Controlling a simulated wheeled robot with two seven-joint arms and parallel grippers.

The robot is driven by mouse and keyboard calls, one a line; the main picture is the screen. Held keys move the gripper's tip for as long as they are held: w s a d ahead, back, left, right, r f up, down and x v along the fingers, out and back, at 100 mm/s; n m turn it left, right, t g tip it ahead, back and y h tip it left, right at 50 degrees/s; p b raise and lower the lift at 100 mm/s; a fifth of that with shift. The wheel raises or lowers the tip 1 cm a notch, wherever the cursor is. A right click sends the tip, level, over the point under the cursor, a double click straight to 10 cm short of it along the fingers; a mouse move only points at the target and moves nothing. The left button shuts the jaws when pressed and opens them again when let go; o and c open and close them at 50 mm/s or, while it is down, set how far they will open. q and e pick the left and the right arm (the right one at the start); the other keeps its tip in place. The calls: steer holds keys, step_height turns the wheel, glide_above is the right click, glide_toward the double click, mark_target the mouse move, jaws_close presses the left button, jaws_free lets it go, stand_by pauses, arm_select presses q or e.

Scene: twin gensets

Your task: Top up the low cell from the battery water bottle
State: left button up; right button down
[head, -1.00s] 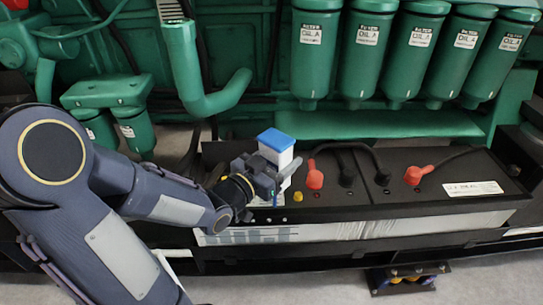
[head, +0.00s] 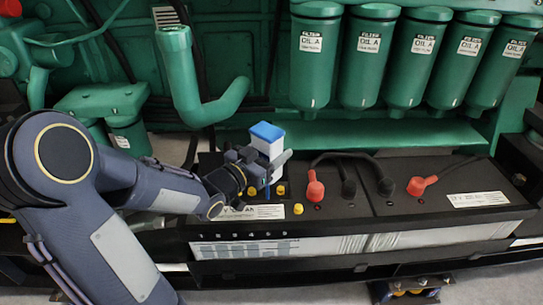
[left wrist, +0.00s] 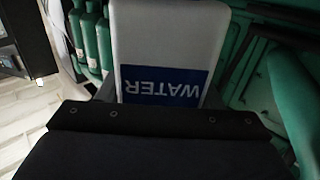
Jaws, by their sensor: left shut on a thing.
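A white bottle with a blue cap (head: 266,132) is held by my left gripper (head: 262,165) above the left battery's top. It stands roughly upright with its cap upward. In the left wrist view the bottle (left wrist: 168,40) fills the middle, with a blue WATER label reading upside down. The black left battery (head: 340,206) has several yellow cell caps, one of them (head: 298,209) in front of the gripper. Printed numbers run along its front edge. The gripper and arm hide part of the cells, so I cannot tell which is low. My right gripper is not in view.
Red terminal covers (head: 315,187) and black cables (head: 345,156) stand right of the bottle. Green oil filters (head: 365,60) hang behind, and a green bent pipe (head: 205,105) is behind to the left. A dark block (head: 412,289) sits low in front.

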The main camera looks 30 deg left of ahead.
arm_select(q)
steer(key=w+a+f+b, duration=0.1)
steer(key=w+a+f, duration=0.2)
steer(key=w, duration=0.2)
steer(key=shift+w+a, duration=0.2)
steer(key=shift+w, duration=0.05)
stand_by(0.4)
stand_by(0.5)
steer(key=shift+s+f+b, duration=0.2)
steer(key=shift+b, duration=0.3)
steer(key=shift+f+b, duration=0.4)
steer(key=shift+b, duration=0.05)
stand_by(0.6)
steer(key=shift+f, duration=0.3)
stand_by(4.5)
